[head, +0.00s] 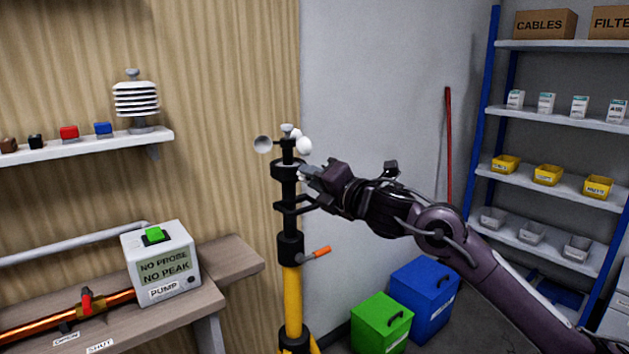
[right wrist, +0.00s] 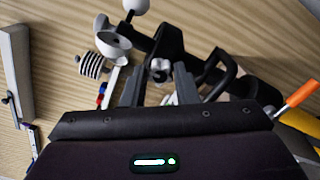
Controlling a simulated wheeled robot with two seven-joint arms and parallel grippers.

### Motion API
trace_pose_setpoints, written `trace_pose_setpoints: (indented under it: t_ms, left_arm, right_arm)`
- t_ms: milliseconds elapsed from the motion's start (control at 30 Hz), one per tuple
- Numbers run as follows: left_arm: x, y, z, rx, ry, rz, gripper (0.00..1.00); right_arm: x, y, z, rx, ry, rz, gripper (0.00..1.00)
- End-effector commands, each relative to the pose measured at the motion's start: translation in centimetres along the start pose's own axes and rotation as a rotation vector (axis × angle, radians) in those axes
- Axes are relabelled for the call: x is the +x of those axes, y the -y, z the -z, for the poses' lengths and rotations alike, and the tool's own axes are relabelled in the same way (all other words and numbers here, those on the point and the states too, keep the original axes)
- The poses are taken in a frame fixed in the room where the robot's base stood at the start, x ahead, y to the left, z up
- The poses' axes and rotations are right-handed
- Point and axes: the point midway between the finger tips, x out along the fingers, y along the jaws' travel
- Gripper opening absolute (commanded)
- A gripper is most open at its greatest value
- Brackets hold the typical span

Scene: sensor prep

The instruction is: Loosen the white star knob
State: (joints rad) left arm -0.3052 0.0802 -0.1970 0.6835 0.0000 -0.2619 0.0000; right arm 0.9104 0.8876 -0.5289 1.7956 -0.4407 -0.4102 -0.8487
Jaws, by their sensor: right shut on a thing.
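The white star knob (right wrist: 160,66) shows as a small pale piece between my right fingers in the right wrist view, against the black collar of the mast. Most of it is hidden by the fingers. My right gripper (head: 308,176) reaches in from the right at the upper black part of the mast (head: 290,245). In the right wrist view the right gripper (right wrist: 158,80) has one finger on each side of the knob and is shut on it. How far the knob is turned cannot be told. My left gripper is not in view.
White wind cups (head: 304,145) top the mast, close above my gripper. An orange lever (head: 316,252) sticks out lower down. A pump box (head: 162,262) stands on the left bench. Green (head: 381,322) and blue bins (head: 424,298) stand on the floor, and shelves (head: 560,180) at right.

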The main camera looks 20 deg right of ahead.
Motion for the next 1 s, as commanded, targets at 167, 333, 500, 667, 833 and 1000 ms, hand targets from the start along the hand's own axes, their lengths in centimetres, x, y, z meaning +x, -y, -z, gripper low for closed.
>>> trace_pose_setpoints:
  t_ms: [167, 333, 500, 667, 833, 1000]
  left_arm:
    - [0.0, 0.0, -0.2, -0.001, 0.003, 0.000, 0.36]
    - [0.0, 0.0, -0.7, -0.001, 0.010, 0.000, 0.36]
    - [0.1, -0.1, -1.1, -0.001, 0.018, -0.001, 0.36]
    - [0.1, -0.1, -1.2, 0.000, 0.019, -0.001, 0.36]
    - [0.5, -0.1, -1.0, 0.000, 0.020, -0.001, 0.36]
    - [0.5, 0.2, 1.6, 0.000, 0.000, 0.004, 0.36]
  right_arm:
    - [0.0, 0.2, 0.2, -0.003, -0.005, 0.005, 0.04]
    - [0.0, 0.2, 0.2, -0.002, -0.004, 0.004, 0.40]
    - [0.0, 0.1, 0.1, -0.001, -0.003, 0.002, 0.49]
    - [0.0, 0.1, 0.1, 0.000, -0.002, 0.001, 0.49]
    - [-1.5, 0.3, 0.0, -0.002, 0.001, 0.001, 0.49]
    - [-4.6, 0.4, 0.1, -0.005, 0.000, 0.004, 0.49]
